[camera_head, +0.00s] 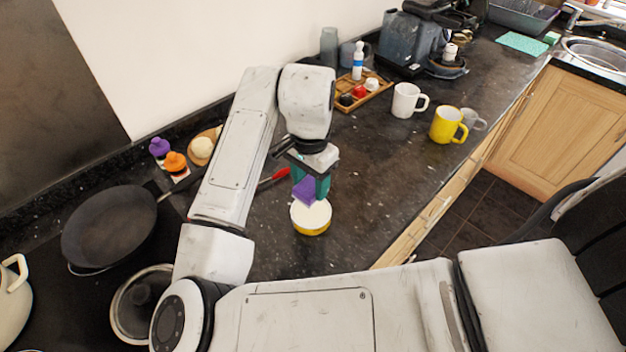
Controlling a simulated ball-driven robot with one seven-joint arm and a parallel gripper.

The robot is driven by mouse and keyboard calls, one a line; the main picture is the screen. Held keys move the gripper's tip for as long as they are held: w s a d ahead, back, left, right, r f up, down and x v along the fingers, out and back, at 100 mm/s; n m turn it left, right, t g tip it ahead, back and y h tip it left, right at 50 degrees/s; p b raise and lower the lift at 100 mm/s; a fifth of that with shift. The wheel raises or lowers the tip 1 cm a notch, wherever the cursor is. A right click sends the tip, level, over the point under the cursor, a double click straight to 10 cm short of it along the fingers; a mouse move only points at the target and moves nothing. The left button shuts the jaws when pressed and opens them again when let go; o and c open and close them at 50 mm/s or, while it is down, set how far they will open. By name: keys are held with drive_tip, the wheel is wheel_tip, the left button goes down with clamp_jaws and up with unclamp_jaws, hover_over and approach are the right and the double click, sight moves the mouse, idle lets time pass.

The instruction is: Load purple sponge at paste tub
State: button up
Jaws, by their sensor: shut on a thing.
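The purple sponge (305,191) is held between the green fingers of my gripper (312,187). My gripper points down and is shut on the sponge. The paste tub (311,229) is a round, low tub with a yellow side and a pale top, standing on the dark counter. The sponge is directly over the far part of the tub's top in the picture. I cannot tell whether the sponge touches the pale surface or hangs just above it.
A red-handled tool (275,177) lies left of my gripper. White (407,101) and yellow mugs (447,125) stand to the right. A wooden tray (362,92) with small items is behind. A pan (108,226) sits on the left. The counter right of the tub is clear.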

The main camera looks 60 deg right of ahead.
drive_tip(key=b, duration=0.4)
hover_over(311, 211)
drive_tip(key=shift+f, duration=2.75)
drive_tip(key=shift+f+b, duration=0.4)
drive_tip(key=shift+f, duration=0.15)
drive_tip(key=shift+r+p, duration=3.1)
drive_tip(key=shift+r, duration=0.5)
drive_tip(key=shift+f, duration=0.1)
